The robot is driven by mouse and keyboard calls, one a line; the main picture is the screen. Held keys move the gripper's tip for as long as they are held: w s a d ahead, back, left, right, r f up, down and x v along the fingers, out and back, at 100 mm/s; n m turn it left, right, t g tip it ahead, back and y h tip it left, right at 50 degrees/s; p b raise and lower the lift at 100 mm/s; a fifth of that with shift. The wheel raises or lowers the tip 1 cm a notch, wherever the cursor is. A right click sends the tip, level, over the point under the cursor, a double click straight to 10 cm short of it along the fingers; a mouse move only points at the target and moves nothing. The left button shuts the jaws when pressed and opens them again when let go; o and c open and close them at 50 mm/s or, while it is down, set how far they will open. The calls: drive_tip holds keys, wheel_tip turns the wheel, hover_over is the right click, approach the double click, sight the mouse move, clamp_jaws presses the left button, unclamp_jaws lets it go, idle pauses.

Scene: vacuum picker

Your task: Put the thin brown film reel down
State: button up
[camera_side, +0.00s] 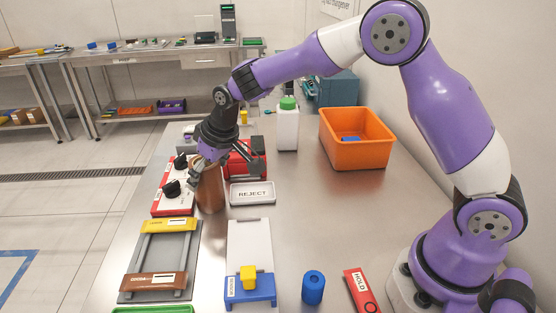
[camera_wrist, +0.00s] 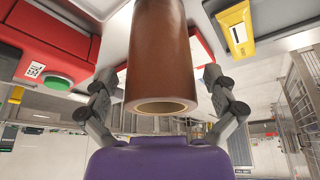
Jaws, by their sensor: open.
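The brown film reel (camera_side: 209,190) is a tall, slim roll standing upright on the steel table in the side view, between the red panel with black knobs and the REJECT tray. In the wrist view the reel (camera_wrist: 160,60) fills the middle, with its pale hollow core at the near end. My gripper (camera_wrist: 160,95) is open, with one finger on each side of the reel and gaps visible between. In the side view my gripper (camera_side: 200,165) is at the reel's upper part, partly hidden by my wrist.
The REJECT tray (camera_side: 252,203) lies close right of the reel, with a red machine (camera_side: 246,160) behind. The red knob panel (camera_side: 162,202) is close left. A grey rack with yellow and brown bars (camera_side: 152,262) is in front. An orange bin (camera_side: 384,155) and white bottle (camera_side: 288,130) stand further back.

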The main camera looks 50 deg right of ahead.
drive_tip(key=a+v, duration=0.1)
drive_tip(key=v, duration=0.9)
drive_tip(key=s+d+m, duration=0.1)
drive_tip(key=s+d, duration=0.3)
drive_tip(key=s, duration=0.6)
drive_tip(key=s+d+r+m+t, duration=0.1)
drive_tip(key=s+d, duration=0.3)
drive_tip(key=s, duration=0.6)
drive_tip(key=shift+r+h, duration=0.3)
drive_tip(key=shift+h, duration=0.1)
